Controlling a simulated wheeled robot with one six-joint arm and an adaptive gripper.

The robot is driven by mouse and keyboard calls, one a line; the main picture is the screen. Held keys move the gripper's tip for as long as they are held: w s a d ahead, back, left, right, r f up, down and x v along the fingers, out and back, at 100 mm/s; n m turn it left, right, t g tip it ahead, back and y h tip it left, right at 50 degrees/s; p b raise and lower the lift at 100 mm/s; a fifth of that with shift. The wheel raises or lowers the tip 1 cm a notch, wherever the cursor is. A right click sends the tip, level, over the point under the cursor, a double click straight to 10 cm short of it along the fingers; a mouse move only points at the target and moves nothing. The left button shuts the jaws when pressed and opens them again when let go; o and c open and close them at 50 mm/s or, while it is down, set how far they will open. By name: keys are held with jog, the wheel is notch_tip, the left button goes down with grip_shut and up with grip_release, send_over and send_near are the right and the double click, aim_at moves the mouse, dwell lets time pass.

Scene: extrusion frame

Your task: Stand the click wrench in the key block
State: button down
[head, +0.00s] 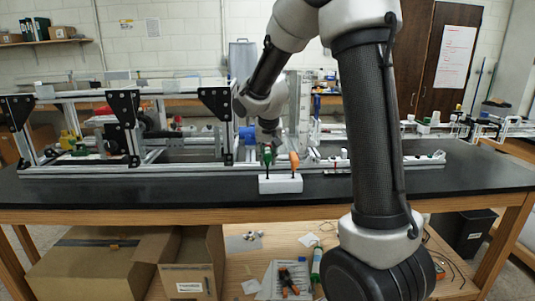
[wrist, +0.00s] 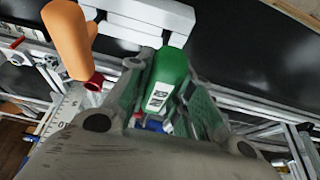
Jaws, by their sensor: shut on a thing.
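The key block (head: 280,184) is a small white block at the front edge of the black bench. A tool with a green handle, which I take for the click wrench (head: 267,157), is upright over its left part. Its dark shank reaches down to the block; how deep it sits I cannot tell. My gripper (head: 268,143) comes from above and is shut on the green handle. In the wrist view the green handle (wrist: 168,75), with a white label, lies between my fingers, and the white block (wrist: 150,18) shows behind it.
An orange-handled tool (head: 294,160) stands upright in the block's right part, close beside the green one. An aluminium extrusion frame (head: 90,172) with black brackets runs along the bench behind. Bare black bench top (head: 470,178) lies to the right.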

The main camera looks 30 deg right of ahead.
jog(key=shift+f, duration=0.95)
jog(key=c, duration=1.2)
grip_release()
jog(key=v, duration=1.2)
jog(key=shift+s+d+f+n+y, duration=0.25)
jog(key=shift+s+n, duration=0.5)
jog(key=shift+s, duration=3.9)
jog(key=shift+s+d+r+n+y, duration=0.1)
jog(key=shift+s+n+y, duration=0.5)
jog(key=shift+s, duration=4.1)
jog(key=shift+s+d+f+n+y, duration=0.1)
jog(key=shift+s+n, duration=0.85)
jog(key=shift+s, duration=3.7)
